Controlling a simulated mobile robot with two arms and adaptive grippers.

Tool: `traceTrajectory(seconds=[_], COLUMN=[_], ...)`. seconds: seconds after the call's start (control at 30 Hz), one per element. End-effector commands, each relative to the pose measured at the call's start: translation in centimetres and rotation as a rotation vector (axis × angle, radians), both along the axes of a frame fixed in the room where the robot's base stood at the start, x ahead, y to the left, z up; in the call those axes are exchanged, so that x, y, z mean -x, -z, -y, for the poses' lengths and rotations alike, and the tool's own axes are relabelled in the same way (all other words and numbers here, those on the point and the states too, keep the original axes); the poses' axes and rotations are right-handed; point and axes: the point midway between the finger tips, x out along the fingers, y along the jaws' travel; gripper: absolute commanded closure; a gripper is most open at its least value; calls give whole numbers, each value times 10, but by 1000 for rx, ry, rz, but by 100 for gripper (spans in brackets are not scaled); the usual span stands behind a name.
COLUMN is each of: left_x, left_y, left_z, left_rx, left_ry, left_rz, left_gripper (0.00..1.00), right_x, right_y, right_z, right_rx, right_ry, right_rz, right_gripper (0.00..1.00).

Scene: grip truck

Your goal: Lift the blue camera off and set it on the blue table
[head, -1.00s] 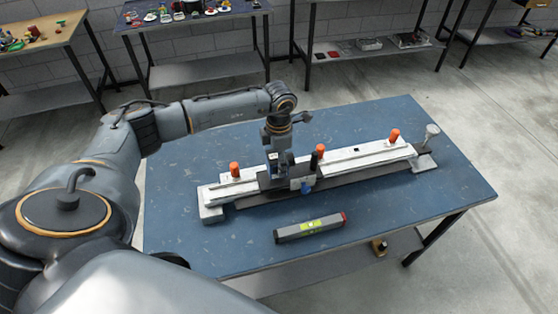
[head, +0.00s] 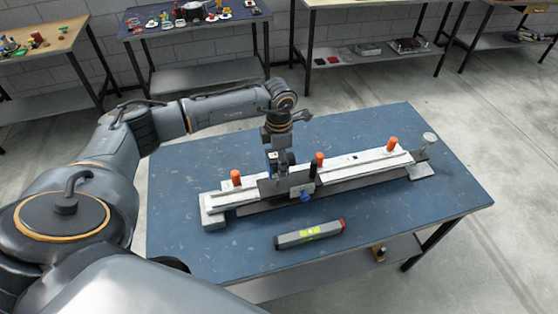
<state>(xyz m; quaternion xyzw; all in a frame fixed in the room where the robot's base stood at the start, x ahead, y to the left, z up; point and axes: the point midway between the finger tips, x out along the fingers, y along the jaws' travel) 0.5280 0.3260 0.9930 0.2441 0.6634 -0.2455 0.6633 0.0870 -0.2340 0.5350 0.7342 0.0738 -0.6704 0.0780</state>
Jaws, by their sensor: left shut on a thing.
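On the blue table (head: 400,230) lies a long pale rail (head: 345,167) with a dark carriage plate (head: 270,187) across its left half. My left gripper (head: 279,157) points down over this plate and is shut on a small blue piece (head: 272,161), apparently the blue camera. The fingers and wrist hide most of it, and I cannot tell whether it is clear of the plate. A blue knob (head: 305,196) sits low on the plate's front side. My right gripper is not in view.
Orange-capped posts stand along the rail, at left (head: 236,177), middle (head: 319,160) and right (head: 392,143). A grey level-like bar (head: 309,235) lies in front. The table's front left and right end are bare. Other benches stand behind.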

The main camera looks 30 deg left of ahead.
Motion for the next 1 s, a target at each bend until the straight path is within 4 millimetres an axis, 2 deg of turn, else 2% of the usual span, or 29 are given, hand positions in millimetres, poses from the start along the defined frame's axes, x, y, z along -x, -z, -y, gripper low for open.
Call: traceTrajectory(seconds=[0.1,0.57,1.0], left_x=[-2,-3,-2], left_y=[-8,-14,-36], left_z=[0,0,0], left_rx=[2,2,2], left_ry=[-1,-1,-1], left_rz=[5,8,5], left_gripper=[70,70,70], right_x=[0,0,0], right_y=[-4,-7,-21], right_z=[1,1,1], right_rx=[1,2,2], right_ry=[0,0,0], right_rz=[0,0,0], right_gripper=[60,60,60])
